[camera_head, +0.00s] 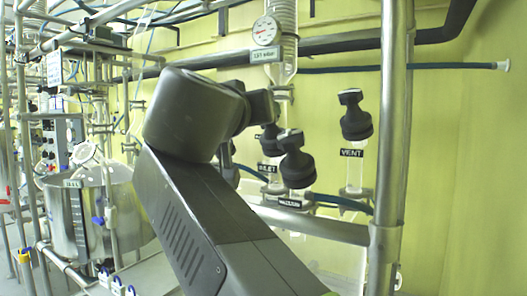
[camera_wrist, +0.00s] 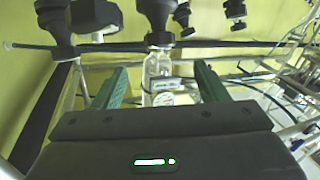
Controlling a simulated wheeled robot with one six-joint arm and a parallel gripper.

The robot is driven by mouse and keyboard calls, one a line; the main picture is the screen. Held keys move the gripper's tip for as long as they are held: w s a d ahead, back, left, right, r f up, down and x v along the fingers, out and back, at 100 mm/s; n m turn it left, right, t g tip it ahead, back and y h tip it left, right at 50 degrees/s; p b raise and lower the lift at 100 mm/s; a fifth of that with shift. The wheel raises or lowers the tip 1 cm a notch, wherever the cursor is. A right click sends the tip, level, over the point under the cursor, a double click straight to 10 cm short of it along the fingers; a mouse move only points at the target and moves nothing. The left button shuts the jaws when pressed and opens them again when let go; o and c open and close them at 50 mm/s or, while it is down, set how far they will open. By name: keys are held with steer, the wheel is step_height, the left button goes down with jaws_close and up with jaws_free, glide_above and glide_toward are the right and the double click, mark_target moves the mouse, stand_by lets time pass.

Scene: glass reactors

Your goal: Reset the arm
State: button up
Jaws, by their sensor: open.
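My gripper (camera_wrist: 158,76) shows in the wrist view with its two green fingers spread apart. No object is clamped between them. A black valve knob on a clear glass stem (camera_wrist: 159,65) shows in the gap, beyond the fingers; its distance is hard to tell. In the head view my dark arm fills the middle and rises in front of the glassware. The fingers cannot be made out there. The black knob over the VENT label (camera_head: 355,118) stands right of my arm. The black knob over the VACUUM label (camera_head: 296,162) is closer to it.
A steel frame post (camera_head: 394,150) stands right of the arm. A dial gauge (camera_head: 265,30) hangs on glass tubing above. A steel vessel (camera_head: 125,215) and pipework stand on the left. A blue hose (camera_head: 440,67) sticks out right. The yellow wall (camera_head: 475,170) at far right is mostly clear.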

steer(key=shift+w, duration=0.2)
steer(key=shift+p+x, duration=1.2)
steer(key=shift+x, duration=5.55)
steer(key=shift+s, duration=0.15)
